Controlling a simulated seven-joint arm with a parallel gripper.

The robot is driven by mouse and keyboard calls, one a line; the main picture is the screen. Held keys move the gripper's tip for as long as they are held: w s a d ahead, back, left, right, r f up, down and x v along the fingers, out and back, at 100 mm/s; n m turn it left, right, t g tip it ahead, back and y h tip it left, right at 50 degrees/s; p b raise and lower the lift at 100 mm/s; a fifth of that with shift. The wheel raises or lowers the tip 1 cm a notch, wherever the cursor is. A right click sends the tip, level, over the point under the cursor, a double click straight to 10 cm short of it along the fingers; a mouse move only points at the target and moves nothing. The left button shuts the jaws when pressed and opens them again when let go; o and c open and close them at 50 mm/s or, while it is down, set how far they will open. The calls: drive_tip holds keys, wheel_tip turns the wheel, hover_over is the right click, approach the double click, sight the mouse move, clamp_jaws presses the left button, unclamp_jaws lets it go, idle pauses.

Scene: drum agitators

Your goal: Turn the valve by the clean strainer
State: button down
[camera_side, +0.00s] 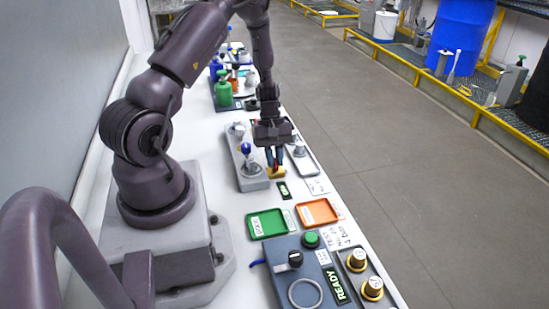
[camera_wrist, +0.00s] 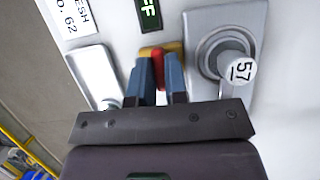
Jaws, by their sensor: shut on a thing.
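A small red valve handle (camera_wrist: 158,72) stands on a yellow body (camera_wrist: 150,52) in the wrist view. In the side view the yellow body (camera_side: 277,172) shows just below my fingertips. My gripper (camera_side: 275,160) points down at the valve. In the wrist view my gripper's blue-grey fingers (camera_wrist: 160,82) are on either side of the red handle and shut on it. I cannot tell which piece is the clean strainer.
A small dark display (camera_side: 283,190) is near the valve. Green (camera_side: 254,223) and orange (camera_side: 320,222) trays and a grey control box (camera_side: 283,262) are in the foreground. A green bottle (camera_side: 223,88) stands behind. The bench edge is close on the right.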

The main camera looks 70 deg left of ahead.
drive_tip(key=c, duration=1.4)
unclamp_jaws()
drive_tip(key=v, duration=1.3)
drive_tip(key=shift+d, duration=0.1)
